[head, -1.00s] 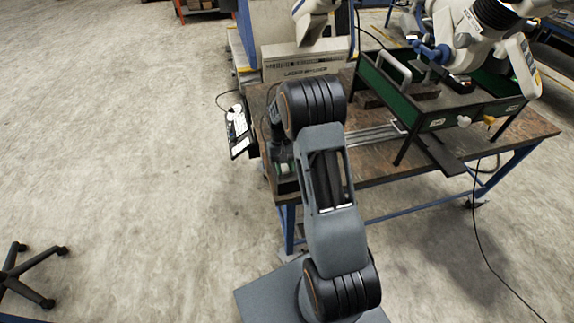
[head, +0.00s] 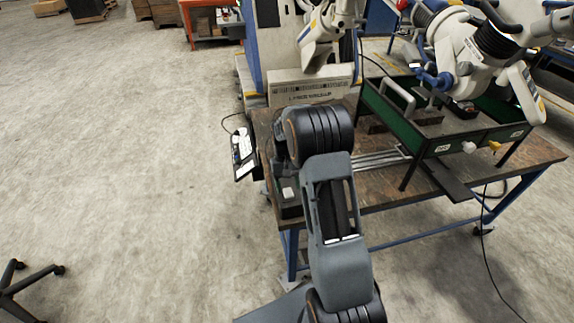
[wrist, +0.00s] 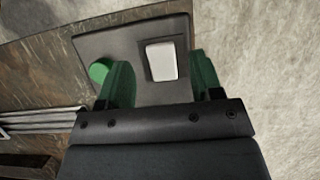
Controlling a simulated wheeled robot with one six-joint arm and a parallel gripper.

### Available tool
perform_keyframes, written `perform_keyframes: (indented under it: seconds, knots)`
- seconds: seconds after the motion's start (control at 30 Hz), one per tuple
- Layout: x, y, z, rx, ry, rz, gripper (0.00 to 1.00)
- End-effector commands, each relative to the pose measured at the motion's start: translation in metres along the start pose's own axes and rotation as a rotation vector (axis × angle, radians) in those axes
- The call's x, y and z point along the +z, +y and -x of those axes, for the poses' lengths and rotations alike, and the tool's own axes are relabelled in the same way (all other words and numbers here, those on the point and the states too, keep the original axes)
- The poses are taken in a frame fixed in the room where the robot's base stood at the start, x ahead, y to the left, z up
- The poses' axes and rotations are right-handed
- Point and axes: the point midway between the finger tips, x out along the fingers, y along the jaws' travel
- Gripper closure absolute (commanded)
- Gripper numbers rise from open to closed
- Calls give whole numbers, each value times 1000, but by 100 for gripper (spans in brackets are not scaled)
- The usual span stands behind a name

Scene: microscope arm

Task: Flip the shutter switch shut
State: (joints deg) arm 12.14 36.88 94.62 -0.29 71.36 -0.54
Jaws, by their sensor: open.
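The shutter switch is a white rocker (wrist: 162,61) set in a dark rectangular box (wrist: 120,43). In the wrist view it lies between the two green fingers of my gripper (wrist: 160,70), closer to the right finger. My gripper is open with nothing held. I cannot tell how far the fingertips are above the box or whether they touch it. A round green button (wrist: 99,71) sits on the box, left of the left finger. In the head view, the white rocker (head: 288,193) shows at the bench's left end, below my wrist; my fingers are not clear there.
The box sits on a worn workbench (head: 385,190) with blue legs. A green-sided tray stand (head: 398,122) with a microscope arm (head: 465,55) stands at the right. Metal rods (head: 378,160) lie on the bench. A panel with white parts (head: 243,152) hangs at the left edge.

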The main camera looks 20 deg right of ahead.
Motion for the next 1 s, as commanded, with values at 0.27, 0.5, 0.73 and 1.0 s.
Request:
perform_keyframes:
  seconds: [0.27, 0.5, 0.73, 1.0]
  knots:
    - [-1, 0, 58, 0, 6, 0, 40]
    - [0, 0, 94, 0, 3, 0, 40]
    - [1, 0, 109, 0, 0, 0, 40]
    - [1, 0, 110, 0, 0, 0, 40]
